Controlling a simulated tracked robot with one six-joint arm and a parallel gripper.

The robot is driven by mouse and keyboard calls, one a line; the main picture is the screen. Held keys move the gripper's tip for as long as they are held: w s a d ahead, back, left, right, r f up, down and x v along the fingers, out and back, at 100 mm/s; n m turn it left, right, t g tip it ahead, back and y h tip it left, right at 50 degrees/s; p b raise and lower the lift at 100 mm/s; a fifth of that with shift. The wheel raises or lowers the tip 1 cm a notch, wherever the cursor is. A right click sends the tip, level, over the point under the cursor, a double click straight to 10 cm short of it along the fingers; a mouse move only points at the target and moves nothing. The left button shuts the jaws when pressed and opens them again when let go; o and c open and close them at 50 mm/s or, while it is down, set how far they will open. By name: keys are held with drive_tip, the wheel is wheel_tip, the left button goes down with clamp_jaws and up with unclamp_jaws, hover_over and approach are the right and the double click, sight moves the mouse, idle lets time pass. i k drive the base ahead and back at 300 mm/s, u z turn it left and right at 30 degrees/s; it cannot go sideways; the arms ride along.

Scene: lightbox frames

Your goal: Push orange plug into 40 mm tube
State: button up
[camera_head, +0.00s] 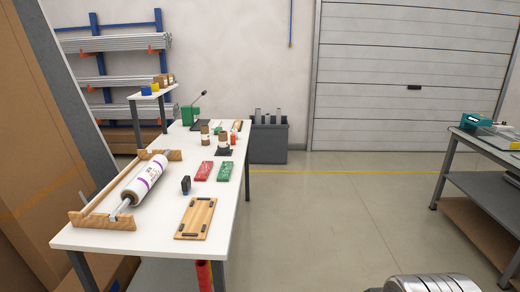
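I cannot pick out an orange plug for certain. A small orange-red item (234,139) stands at the far right side of the white table, too small to identify. I cannot tell which tube is the 40 mm one. Several grey tubes (257,115) stand upright in a dark grey bin (268,143) behind the table. Lengths of pale tube or bar (125,82) lie on a blue wall rack. My gripper is not in view. A ribbed metal part at the bottom right edge may be part of my arm.
The white table (85,238) holds a wrapped roll (150,180) on a wooden stand, a wooden board (195,218), a red pad (203,171) and a green pad (225,171). A grey bench (483,145) stands at right. The floor (330,220) between is clear.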

sight(223, 135)
drive_tip(key=u, duration=0.25)
drive_tip(key=i, duration=1.45)
drive_tip(key=u, duration=0.25)
